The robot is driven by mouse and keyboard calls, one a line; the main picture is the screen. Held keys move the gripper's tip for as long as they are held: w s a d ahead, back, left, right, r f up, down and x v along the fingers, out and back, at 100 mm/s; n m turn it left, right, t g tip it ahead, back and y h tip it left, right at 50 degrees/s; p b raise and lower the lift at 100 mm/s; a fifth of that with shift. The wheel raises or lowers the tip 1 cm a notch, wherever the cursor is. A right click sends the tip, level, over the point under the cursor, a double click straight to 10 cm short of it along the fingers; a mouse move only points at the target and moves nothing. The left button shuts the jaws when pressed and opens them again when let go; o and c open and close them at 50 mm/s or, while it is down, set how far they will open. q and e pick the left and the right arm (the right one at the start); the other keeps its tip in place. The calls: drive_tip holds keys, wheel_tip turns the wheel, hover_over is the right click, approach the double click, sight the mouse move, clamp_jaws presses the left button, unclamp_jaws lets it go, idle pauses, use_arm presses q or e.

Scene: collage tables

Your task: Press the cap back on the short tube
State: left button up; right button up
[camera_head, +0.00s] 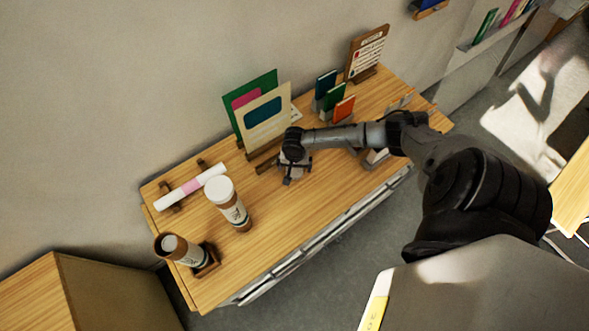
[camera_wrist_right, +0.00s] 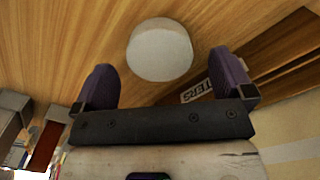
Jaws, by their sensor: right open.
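My right gripper (camera_head: 294,178) is open, low over the middle of the table, right of both tubes. In the right wrist view, a round white cap (camera_wrist_right: 160,50) lies on the wood just beyond the open fingertips (camera_wrist_right: 165,85), apart from them. The head view hides this cap. My left gripper is out of view.
A white roll with a pink band (camera_head: 190,187) rests on wooden supports at the back left. Cards on a stand (camera_head: 262,112), small books (camera_head: 334,97) and a framed sign (camera_head: 366,54) stand along the back. Wood between the capped tube and my gripper is clear.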

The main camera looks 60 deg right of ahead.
drive_tip(key=shift+f, duration=0.8)
drive_tip(key=shift+c, duration=0.2)
drive_tip(key=c, duration=1)
drive_tip(key=shift+o, duration=0.2)
drive_tip(key=shift+r, duration=0.1)
